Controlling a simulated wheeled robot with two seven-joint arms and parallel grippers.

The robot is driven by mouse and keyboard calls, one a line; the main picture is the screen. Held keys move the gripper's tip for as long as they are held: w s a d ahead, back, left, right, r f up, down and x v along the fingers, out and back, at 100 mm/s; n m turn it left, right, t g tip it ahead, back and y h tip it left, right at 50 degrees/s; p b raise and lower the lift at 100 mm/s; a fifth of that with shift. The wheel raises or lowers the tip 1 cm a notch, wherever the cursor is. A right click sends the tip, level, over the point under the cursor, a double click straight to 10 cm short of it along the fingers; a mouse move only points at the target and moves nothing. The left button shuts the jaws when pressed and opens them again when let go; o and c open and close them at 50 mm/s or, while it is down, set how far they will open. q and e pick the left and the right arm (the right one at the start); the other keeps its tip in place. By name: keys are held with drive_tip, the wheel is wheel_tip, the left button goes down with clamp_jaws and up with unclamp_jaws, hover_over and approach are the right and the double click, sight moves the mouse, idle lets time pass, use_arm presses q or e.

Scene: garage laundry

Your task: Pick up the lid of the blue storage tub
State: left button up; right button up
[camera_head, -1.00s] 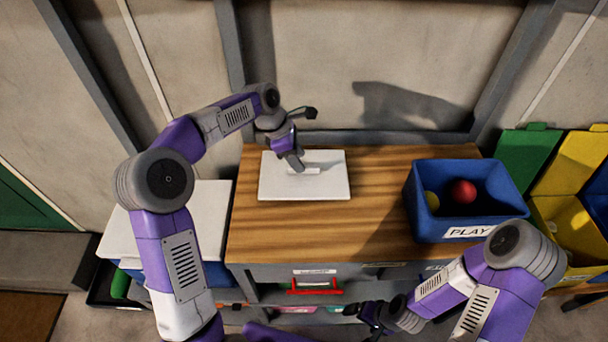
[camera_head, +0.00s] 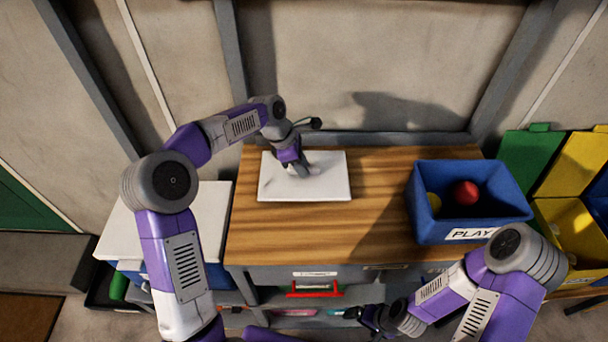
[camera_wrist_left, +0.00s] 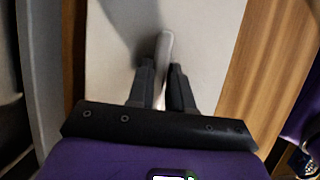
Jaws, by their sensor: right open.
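A flat white lid (camera_head: 325,187) with a raised bar handle lies on the wooden table. My left gripper (camera_head: 300,172) is down at the middle of this lid. In the left wrist view, the light handle (camera_wrist_left: 165,45) runs between the two dark fingers (camera_wrist_left: 163,88), which sit close together on either side of it. The lid looks flat on the wood. The open blue tub (camera_head: 470,232), labelled PLAY, stands at the table's right with a red ball and a yellow ball inside. My right gripper (camera_head: 372,318) is open, low in front of the table.
Another white panel (camera_head: 208,207) sits over a blue container left of the table. Green (camera_head: 525,160) and yellow (camera_head: 570,165) bins stand at the right. A wall with grey posts is close behind. Bare wood lies between lid and tub.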

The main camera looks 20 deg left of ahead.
use_arm(q)
clamp_jaws()
